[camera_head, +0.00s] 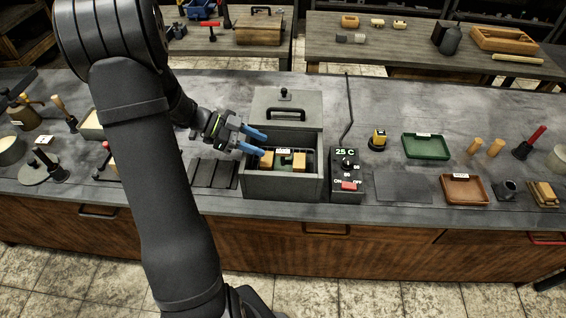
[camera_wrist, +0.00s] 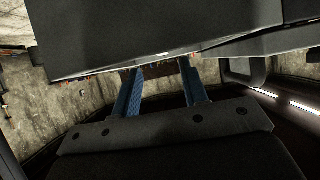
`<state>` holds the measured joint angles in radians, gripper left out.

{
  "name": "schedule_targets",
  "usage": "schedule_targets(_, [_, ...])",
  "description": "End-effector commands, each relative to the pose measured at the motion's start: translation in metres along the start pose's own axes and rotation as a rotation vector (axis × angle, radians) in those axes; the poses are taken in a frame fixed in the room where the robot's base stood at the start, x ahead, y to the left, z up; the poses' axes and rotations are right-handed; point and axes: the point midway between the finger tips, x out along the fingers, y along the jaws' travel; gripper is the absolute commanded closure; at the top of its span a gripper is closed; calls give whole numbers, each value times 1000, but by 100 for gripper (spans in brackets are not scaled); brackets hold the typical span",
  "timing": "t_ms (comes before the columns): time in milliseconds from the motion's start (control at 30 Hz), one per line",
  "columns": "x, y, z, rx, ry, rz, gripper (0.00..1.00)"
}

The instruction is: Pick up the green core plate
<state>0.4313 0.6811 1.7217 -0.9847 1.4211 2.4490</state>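A green plate (camera_head: 283,167) lies inside the open grey box, with two tan blocks and a small white label at it; I take it for the core plate. Its edges are partly hidden by the box walls. My gripper (camera_head: 254,142) is at the left of the box opening, its two blue fingers apart and pointing right over the box's left side. Nothing shows between the fingers. In the wrist view the blue fingers (camera_wrist: 161,88) are also apart, with a large dark grey surface beyond them; the green plate is not seen there.
The grey box (camera_head: 284,187) has a lid with a black handle (camera_head: 286,112) at its back. A control unit (camera_head: 347,186) reading 25 C stands right of it. A green tray (camera_head: 427,147) and a brown tray (camera_head: 464,189) lie farther right. A bare dark mat (camera_head: 403,187) lies between.

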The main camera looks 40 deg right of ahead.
Motion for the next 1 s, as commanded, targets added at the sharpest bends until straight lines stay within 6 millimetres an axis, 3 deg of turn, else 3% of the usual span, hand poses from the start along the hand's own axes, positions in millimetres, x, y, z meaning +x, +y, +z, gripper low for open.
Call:
schedule_targets(100, [20, 0, 0, 0, 1, 3, 60])
schedule_targets(433, [42, -1, 0, -1, 0, 2, 60])
schedule_targets(700, [80, -2, 0, 0, 0, 3, 60])
schedule_targets(933, [84, -3, 0, 0, -2, 0, 60])
schedule_targets(1000, [84, -3, 0, 0, -1, 0, 70])
